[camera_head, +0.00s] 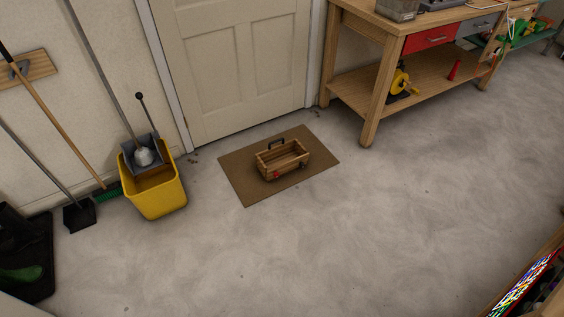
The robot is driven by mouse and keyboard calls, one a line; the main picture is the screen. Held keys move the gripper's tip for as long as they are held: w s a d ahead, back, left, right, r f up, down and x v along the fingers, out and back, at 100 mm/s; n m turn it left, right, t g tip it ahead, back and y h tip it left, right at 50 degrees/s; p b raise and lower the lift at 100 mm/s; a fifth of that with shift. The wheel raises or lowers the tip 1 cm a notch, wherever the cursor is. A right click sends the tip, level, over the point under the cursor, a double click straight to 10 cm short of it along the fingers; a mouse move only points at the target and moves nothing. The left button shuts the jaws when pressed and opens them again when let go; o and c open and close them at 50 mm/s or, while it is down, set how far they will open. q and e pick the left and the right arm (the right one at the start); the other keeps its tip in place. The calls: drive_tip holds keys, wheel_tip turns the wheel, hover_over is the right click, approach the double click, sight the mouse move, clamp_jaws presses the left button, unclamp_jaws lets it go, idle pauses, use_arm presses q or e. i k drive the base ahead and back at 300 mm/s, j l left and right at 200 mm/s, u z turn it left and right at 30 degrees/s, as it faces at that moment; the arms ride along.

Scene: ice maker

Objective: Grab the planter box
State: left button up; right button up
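The planter box (283,161) is a small open wooden box with a dark handle, and a small red item shows at its front left corner. It sits on a brown doormat (247,192) on the floor, in front of the closed door. What lies inside the box is too small to tell. Neither of my grippers shows in the head view.
A yellow mop bucket (158,194) stands left of the mat, with a dustpan (79,215) and broom by the wall. A wooden workbench (369,115) stands at the right back. The concrete floor (300,255) in front of the mat is clear.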

sight(266, 160)
drive_tip(key=i+j+z, duration=0.4)
drive_tip(key=i+j, duration=0.6)
drive_tip(key=i, duration=0.15)
